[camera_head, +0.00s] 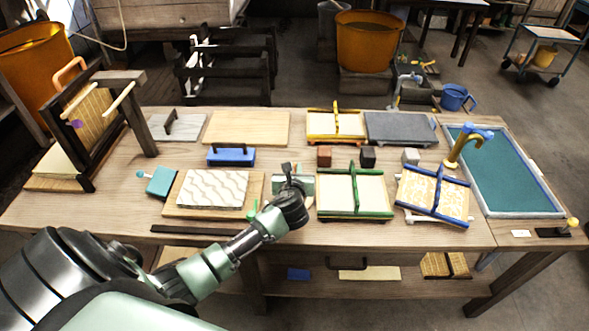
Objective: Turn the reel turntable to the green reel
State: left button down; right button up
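My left gripper (290,181) reaches over the table (120,214) between the marbled sheet and the green-edged mould. Its fingers point away from me and are too small and overlapped to tell whether they are open or shut. A small green piece (253,208) shows just left of my wrist; it may be the green reel of the turntable, but I cannot tell. The rest of the turntable is not clearly visible and may be hidden behind my gripper and wrist. My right gripper is not in view.
A green-edged mould (354,193) and a blue-edged mould (434,196) lie to the right. A teal vat (505,178) stands far right, a wooden frame (133,115) far left.

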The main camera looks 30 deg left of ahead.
pick_arm(q)
jog(key=shift+n, duration=0.3)
jog(key=shift+d+n+g+y+p, duration=0.1)
jog(key=shift+n+g+y+p, duration=0.2)
jog(key=shift+n+g+y, duration=0.7)
jog(key=shift+w+n+g+y, duration=0.1)
jog(key=shift+n+g+y, duration=0.9)
jog(key=shift+n+y, duration=0.15)
jog(key=shift+n+g+y+b, duration=0.45)
jog(key=shift+n+g, duration=0.45)
jog(key=shift+n, duration=0.05)
jog(key=shift+f+n+g+y+b, duration=0.15)
jog(key=shift+n+g+y+b, duration=0.15)
jog(key=shift+n+g+b, duration=0.5)
jog(key=n+g+b, duration=0.6)
jog(key=g+b, duration=0.1)
jog(key=b, duration=0.4)
jog(key=shift+f+g+b, duration=0.1)
jog(key=shift+g+b, duration=0.2)
jog(key=shift+b, duration=0.05)
jog(key=shift+r+n+g+b, duration=0.2)
jog(key=shift+n+g+b, duration=0.3)
jog(key=shift+b, duration=0.4)
